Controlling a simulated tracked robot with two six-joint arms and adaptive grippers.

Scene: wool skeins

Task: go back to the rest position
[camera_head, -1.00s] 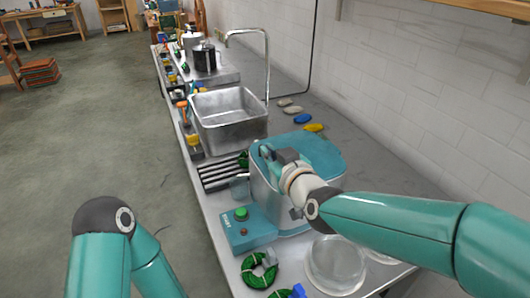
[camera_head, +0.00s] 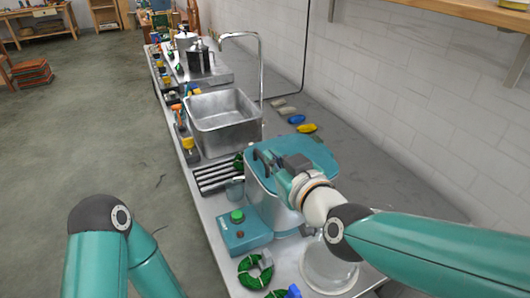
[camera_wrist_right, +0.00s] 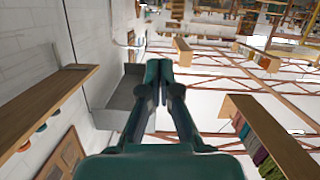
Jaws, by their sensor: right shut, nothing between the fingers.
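My right gripper (camera_head: 264,158) is in front of and over the teal-lidded bin (camera_head: 318,152) on the counter, and hides part of it. In the right wrist view its two fingers (camera_wrist_right: 158,72) are together, with nothing between them. My left arm shows only as a bent teal elbow at the lower left, and its gripper is out of view.
The long metal counter holds a sink (camera_head: 223,122) with a tall tap, a teal box with a green button (camera_head: 241,230), green wool skeins (camera_head: 255,270) and a clear round dish (camera_head: 328,265). A tiled wall bounds the right. Open floor (camera_head: 100,130) lies left.

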